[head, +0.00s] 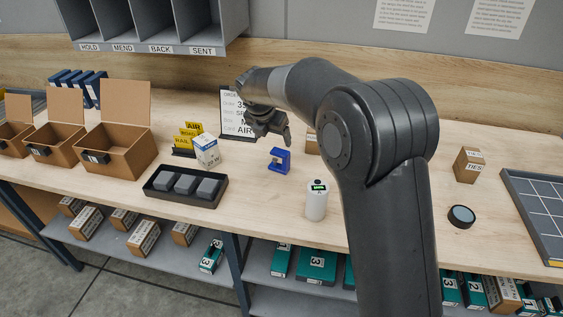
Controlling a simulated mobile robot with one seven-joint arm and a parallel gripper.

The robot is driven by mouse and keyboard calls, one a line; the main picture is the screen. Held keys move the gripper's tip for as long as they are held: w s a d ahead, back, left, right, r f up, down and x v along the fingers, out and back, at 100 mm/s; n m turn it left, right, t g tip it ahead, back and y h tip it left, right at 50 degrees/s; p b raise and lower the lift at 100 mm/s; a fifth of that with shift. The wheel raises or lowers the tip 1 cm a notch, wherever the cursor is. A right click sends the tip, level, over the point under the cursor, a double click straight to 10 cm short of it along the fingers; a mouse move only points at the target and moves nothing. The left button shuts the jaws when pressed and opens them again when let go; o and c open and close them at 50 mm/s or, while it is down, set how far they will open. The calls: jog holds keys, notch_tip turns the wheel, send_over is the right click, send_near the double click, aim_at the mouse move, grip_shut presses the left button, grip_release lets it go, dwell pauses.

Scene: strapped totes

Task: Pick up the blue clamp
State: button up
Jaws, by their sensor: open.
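The blue clamp (279,161) stands on the wooden table near the middle of the head view. It is a small C-shaped piece. My gripper (274,144) is just above and a little left of the clamp in the picture, pointing down, with its fingers apart and nothing seen between them. The gripper and clamp look apart, but the exact gap is hard to judge from this one view.
A white cylinder (317,201) stands in front of the clamp. A black tray (160,197) with grey blocks, a white carton (206,151), yellow signs (187,138) and an order board (231,122) lie left. Open cardboard boxes (128,161) stand farther left. A black puck (461,217) sits right.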

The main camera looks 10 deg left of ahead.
aim_at(280, 151)
jog(key=x, duration=0.5)
jog(key=shift+d+f, duration=0.1)
jog(key=shift+f, duration=0.05)
jog(key=x, duration=0.5)
jog(key=shift+s+d+f, duration=0.1)
jog(key=shift+d, duration=0.2)
jog(key=shift+c, duration=0.2)
jog(key=c, duration=1.2)
